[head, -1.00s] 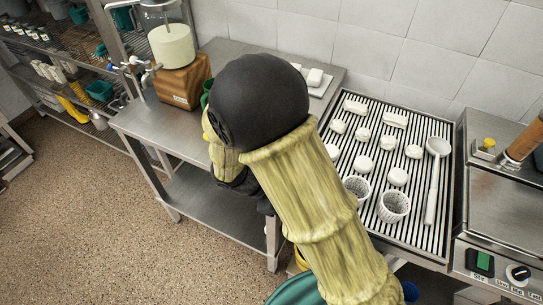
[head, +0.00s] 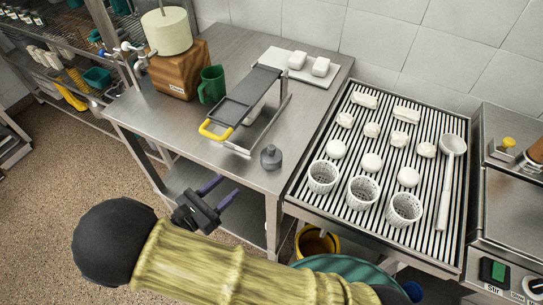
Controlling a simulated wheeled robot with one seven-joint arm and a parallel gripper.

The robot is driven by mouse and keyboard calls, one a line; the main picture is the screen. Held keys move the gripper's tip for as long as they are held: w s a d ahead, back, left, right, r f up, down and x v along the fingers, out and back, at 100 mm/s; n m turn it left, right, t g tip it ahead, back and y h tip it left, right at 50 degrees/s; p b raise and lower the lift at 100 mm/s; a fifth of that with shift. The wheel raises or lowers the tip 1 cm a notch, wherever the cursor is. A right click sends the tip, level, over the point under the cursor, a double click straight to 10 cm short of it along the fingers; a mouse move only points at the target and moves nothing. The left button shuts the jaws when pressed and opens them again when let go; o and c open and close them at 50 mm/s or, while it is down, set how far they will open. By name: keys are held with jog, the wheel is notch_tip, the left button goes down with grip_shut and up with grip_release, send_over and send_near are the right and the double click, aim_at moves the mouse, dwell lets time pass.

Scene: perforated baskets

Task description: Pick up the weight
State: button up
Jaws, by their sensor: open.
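The weight (head: 271,158) is a small dark grey piece with a narrow knob on top. It stands upright on the steel table (head: 205,128), near the front right edge. My gripper (head: 229,190) has two purple fingers spread apart with nothing between them. It is in front of the table's front edge, below and to the left of the weight in the head view, and does not touch it.
A press frame with a yellow handle (head: 215,131) stands just behind and left of the weight. A green mug (head: 212,84) is farther back. White perforated baskets (head: 363,193) sit on the ribbed drain rack to the right.

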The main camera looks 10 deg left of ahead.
aim_at(269, 153)
jog(key=p+x, duration=0.1)
jog(key=x, duration=1.1)
jog(key=shift+d+p, duration=0.15)
jog(key=shift+p, duration=0.25)
jog(key=x, duration=0.2)
jog(key=p+x, duration=0.1)
jog(key=x, duration=0.1)
jog(key=shift+d+r, duration=0.25)
jog(key=shift+d, duration=0.1)
jog(key=shift+w+d+f, duration=0.1)
jog(key=shift+w+d, duration=0.1)
jog(key=shift+w, duration=0.15)
jog(key=shift+c, duration=0.5)
grip_shut()
